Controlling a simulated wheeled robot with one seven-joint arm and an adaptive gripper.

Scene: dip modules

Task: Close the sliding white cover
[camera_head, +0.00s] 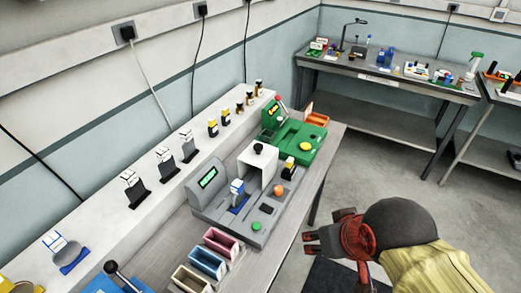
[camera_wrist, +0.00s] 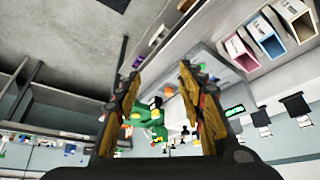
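The white cover (camera_head: 257,168) is a box-like piece with a black knob (camera_head: 259,148) on top. It stands at the back right of the grey station (camera_head: 258,236), which has a green display (camera_head: 208,177). A blue and white module (camera_head: 237,192) stands upright on a blue base left of the cover and is uncovered. My gripper (camera_head: 308,242) is right of the table's front edge, apart from the cover. In the wrist view my gripper (camera_wrist: 162,66) is open, with nothing between its fingertips. I cannot make out the cover clearly there.
A green station (camera_head: 297,137) stands behind the grey one. Pink, blue and beige bins (camera_head: 208,262) line the near front edge. A white shelf (camera_head: 105,213) with modules runs along the wall.

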